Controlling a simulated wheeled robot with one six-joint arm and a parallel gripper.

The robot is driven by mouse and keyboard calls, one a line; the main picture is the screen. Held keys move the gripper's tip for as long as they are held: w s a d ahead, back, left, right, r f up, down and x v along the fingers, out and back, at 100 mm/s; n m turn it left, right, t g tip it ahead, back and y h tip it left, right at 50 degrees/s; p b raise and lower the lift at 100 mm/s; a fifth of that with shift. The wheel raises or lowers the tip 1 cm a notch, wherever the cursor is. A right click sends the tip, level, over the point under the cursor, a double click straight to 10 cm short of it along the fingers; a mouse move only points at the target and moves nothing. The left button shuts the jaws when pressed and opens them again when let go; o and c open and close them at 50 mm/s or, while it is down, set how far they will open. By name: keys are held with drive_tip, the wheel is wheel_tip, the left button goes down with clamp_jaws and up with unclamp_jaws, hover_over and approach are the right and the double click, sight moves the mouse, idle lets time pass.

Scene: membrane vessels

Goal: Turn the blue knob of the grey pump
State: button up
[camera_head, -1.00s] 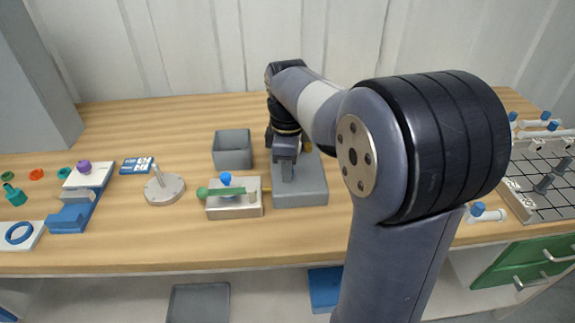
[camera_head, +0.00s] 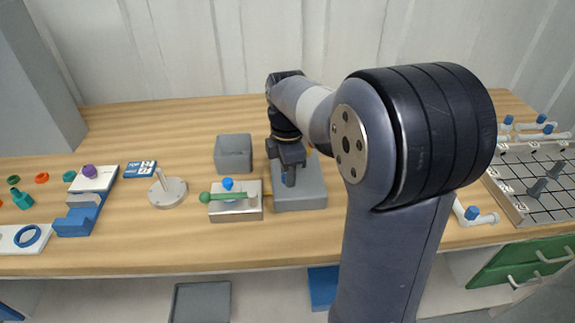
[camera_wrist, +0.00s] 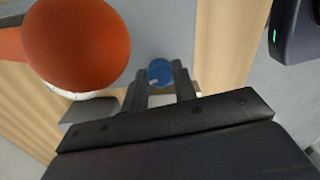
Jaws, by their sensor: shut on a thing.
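The grey pump (camera_head: 312,197) is a box-shaped body on the workbench, just right of a metal block with a green-handled lever. My gripper (camera_head: 289,181) points down over the pump's top. In the wrist view, the blue knob (camera_wrist: 160,70) shows as a round blue disc with a small pale mark, between the tips of my gripper (camera_wrist: 160,82). The fingers are shut on the knob. In the head view the knob is hidden behind my gripper.
The metal valve block (camera_head: 236,208) with its green lever (camera_head: 226,197) stands close left of the pump. A large orange rounded thing (camera_wrist: 78,45) fills the wrist view's upper left. A round stand (camera_head: 167,193) is further left.

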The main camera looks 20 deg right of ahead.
drive_tip(key=n+p, duration=0.2)
drive_tip(key=n, duration=0.3)
drive_tip(key=shift+r+n, duration=0.15)
drive_tip(key=shift+n, duration=0.15)
drive_tip(key=shift+n+p, duration=0.9)
drive_tip(key=shift+n, duration=1.4)
drive_tip(key=o, duration=1)
wheel_tip(320, 180, up, 11)
drive_tip(key=shift+f, duration=0.2)
drive_tip(key=shift+p, duration=0.3)
